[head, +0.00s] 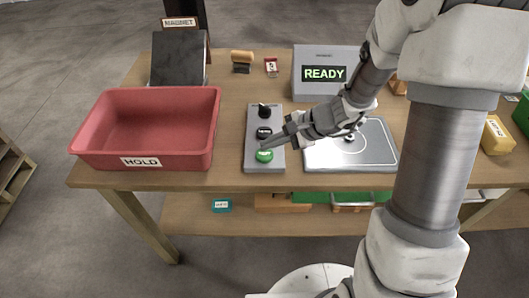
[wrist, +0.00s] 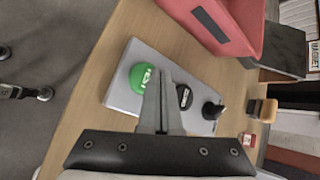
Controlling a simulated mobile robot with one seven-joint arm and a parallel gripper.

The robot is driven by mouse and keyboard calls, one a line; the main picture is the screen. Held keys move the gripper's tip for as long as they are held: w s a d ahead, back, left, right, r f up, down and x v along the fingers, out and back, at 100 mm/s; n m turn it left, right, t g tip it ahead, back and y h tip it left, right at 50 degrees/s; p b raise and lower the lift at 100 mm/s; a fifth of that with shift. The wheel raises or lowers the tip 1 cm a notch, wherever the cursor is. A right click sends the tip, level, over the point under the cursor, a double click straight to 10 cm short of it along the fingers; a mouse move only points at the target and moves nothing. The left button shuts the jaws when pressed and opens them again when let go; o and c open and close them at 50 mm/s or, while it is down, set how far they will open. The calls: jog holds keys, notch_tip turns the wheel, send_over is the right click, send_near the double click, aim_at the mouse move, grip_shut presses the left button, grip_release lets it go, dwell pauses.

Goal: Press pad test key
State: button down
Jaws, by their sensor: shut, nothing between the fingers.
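A grey key panel (head: 251,142) lies on the table. Its nearest key is a round green one (head: 264,156) with white lettering that looks like TEST. A black key (head: 264,132) and a black knob (head: 264,111) sit farther back. My gripper (head: 268,144) is shut and empty, its tips close to the green key. In the wrist view the shut fingers (wrist: 165,74) lie between the green key (wrist: 143,77) and the black key (wrist: 184,96), partly covering the green one. I cannot tell whether they touch it. The pad (head: 378,155) lies right of the panel, partly behind my arm.
A red HOLD bin (head: 142,163) stands left of the panel. A grey box with a READY display (head: 324,74) stands behind. A dark slanted block (head: 179,60) is by the MAGNET sign (head: 180,23). The front table edge is close to the panel.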

aim_at(269, 154)
jog(key=shift+f, duration=0.1)
jog(key=shift+f+b, duration=0.4)
jog(key=shift+b, duration=0.25)
jog(key=shift+f+b, duration=0.4)
jog(key=shift+b, duration=0.1)
dwell(0.7)
jog(key=shift+r, duration=0.15)
jog(key=shift+r+p, duration=0.55)
jog(key=shift+r, duration=0.2)
notch_tip(269, 154, up, 5)
jog(key=p, duration=0.3)
jog(key=shift+f, duration=0.2)
jog(key=shift+r+p, duration=0.15)
jog(key=shift+p, duration=0.15)
dwell(0.4)
